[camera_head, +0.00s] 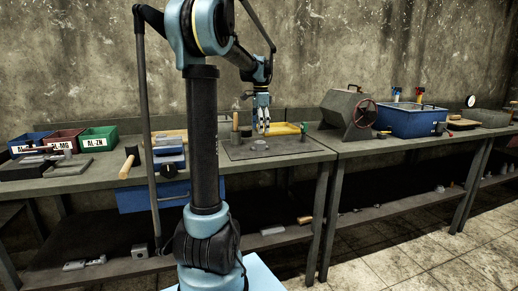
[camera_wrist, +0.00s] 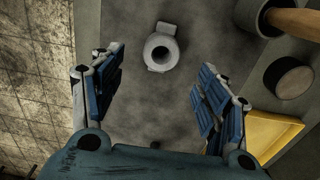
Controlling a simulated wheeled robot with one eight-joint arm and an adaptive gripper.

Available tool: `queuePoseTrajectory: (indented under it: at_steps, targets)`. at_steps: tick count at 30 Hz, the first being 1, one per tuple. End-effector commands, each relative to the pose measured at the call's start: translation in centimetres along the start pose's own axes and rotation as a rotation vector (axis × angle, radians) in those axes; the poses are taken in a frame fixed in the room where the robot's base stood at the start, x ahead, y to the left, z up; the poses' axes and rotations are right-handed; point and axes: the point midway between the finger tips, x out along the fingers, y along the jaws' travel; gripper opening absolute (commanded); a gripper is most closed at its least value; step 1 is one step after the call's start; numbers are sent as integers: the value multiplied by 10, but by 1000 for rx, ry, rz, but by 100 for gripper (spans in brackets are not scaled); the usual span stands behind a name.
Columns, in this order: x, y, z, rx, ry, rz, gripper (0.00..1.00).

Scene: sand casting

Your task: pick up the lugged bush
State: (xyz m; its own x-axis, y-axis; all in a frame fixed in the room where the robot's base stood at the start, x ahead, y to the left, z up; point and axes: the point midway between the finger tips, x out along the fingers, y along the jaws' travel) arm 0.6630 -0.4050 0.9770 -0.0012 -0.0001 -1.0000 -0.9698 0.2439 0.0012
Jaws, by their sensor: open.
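The lugged bush (camera_wrist: 161,60), a pale grey ring with small lugs on opposite sides, lies on the grey plate in the wrist view, just ahead of the space between my fingers. In the head view it looks like the small grey piece (camera_head: 260,145) on the bench below my gripper. My gripper (camera_head: 262,129) points down above the bench. In the wrist view my gripper (camera_wrist: 160,72) has its blue-padded fingers spread wide, with nothing between them. The bush is apart from both fingers.
A dark cylinder (camera_wrist: 290,77), a wooden-handled tool (camera_wrist: 295,20) and a yellow tray (camera_wrist: 270,132) are close on the right in the wrist view. The bench edge (camera_wrist: 84,30) is on the left. A grey drum-like box (camera_head: 345,112) stands farther right in the head view.

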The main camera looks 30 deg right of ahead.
Motion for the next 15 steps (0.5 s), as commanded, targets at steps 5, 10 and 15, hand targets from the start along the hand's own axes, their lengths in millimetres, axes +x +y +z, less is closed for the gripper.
queuePoseTrajectory:
  at_steps: [5,10,15]
  targets:
    - [22,0,0,0,0,0,68]
    - [30,0,0,-1,0,0,68]
    - [48,-2,1,-1,0,0,68]
